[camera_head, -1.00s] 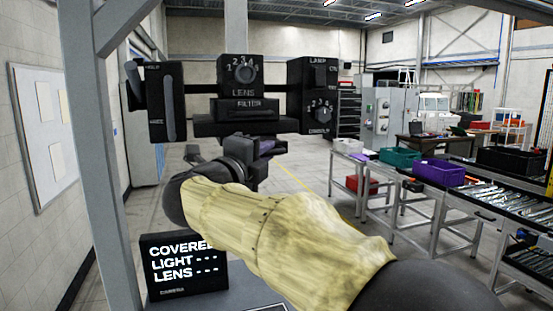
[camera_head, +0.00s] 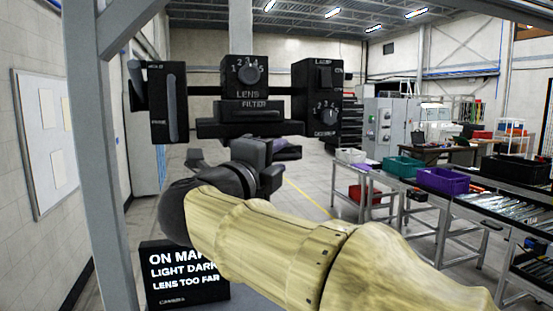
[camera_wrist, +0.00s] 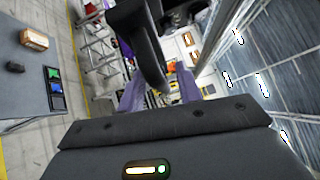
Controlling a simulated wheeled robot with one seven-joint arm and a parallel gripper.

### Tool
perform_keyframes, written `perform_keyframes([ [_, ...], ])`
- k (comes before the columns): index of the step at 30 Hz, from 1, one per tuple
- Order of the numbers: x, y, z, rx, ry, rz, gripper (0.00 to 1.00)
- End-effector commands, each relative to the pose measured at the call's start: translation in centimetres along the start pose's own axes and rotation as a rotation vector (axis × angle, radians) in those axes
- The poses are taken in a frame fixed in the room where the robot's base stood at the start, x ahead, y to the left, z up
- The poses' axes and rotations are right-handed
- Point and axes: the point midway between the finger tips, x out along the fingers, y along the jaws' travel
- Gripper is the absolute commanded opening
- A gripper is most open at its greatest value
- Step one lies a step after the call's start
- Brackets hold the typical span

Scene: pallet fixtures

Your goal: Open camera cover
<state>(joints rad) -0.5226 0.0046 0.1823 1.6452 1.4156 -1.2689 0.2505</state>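The camera fixture is a dark rig with a LENS dial (camera_head: 246,74), a FILTER block (camera_head: 250,116), a left box with an upright slider (camera_head: 171,102), and a right box with a LAMP switch and dial (camera_head: 324,95). I cannot tell which part is the cover. A dark screen (camera_head: 187,273) at lower left reads ON, LIGHT DARK, LENS TOO FAR. My gripper (camera_head: 272,165) is just below the FILTER block, mostly hidden by my wrist. In the wrist view its purple fingers (camera_wrist: 160,90) stand apart, with a dark curved bar (camera_wrist: 142,42) showing between them; contact is unclear.
A grey upright post (camera_head: 92,150) stands close at left, before a wall board (camera_head: 55,140). To the right, a long bench holds a purple bin (camera_head: 441,180), a teal bin (camera_head: 403,167) and metal parts. Open floor (camera_head: 305,200) lies between.

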Motion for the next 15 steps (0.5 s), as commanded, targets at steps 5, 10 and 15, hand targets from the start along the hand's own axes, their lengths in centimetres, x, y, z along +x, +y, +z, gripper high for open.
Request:
perform_keyframes([
  [5,0.0,-0.1,-0.1,0.001,0.002,-0.001,0.34],
  [10,-0.4,0.0,0.0,0.002,0.001,-0.002,0.34],
  [15,-2.5,0.2,0.0,0.004,-0.001,-0.002,0.34],
])
